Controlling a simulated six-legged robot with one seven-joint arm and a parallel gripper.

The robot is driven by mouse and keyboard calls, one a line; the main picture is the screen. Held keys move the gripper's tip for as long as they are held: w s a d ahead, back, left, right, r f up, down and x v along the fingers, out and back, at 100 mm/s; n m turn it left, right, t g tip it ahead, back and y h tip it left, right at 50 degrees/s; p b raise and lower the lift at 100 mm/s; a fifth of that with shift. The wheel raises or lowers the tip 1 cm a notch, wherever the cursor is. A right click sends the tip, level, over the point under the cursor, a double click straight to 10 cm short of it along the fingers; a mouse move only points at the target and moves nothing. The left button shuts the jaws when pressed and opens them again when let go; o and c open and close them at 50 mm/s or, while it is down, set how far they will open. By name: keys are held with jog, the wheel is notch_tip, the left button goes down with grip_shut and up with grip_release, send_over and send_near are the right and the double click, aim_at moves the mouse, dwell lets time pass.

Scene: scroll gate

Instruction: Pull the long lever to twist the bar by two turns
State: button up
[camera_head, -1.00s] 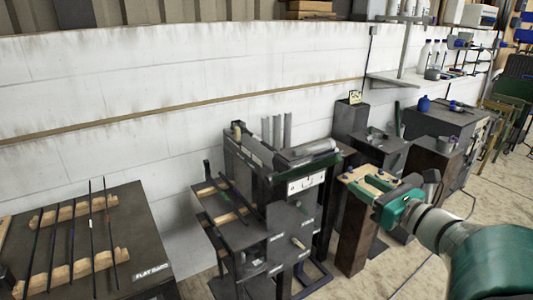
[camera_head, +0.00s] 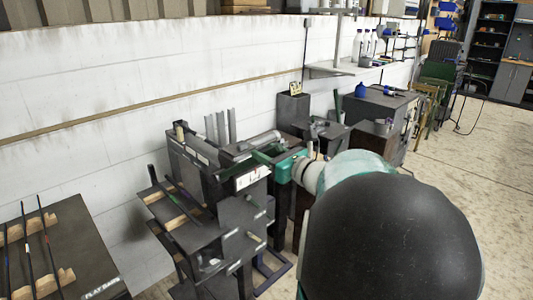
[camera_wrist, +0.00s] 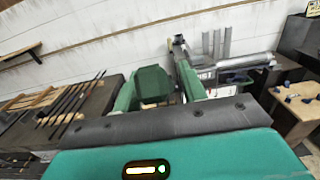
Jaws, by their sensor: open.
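The dark bar-twisting machine (camera_head: 205,165) stands in front of the white wall, left of the centre in the head view. My gripper (camera_head: 262,157) reaches in from the right at the height of the machine's top, and in the head view it overlaps its right end. In the wrist view my gripper (camera_wrist: 157,72) has its two green fingers apart, with a dark green block visible between them. A grey post (camera_wrist: 180,45) with a dark top shows beyond the right finger. I cannot tell which part is the long lever. A dark bar (camera_head: 178,203) lies across the machine's side shelf.
A dark table (camera_head: 85,262) with several thin bars on wooden rests stands at the lower left. Dark cabinets (camera_head: 375,115) line the wall to the right. The floor (camera_head: 480,180) at the right is open.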

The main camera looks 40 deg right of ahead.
jog(key=shift+c, duration=0.2)
grip_shut()
jog(key=shift+r, duration=0.1)
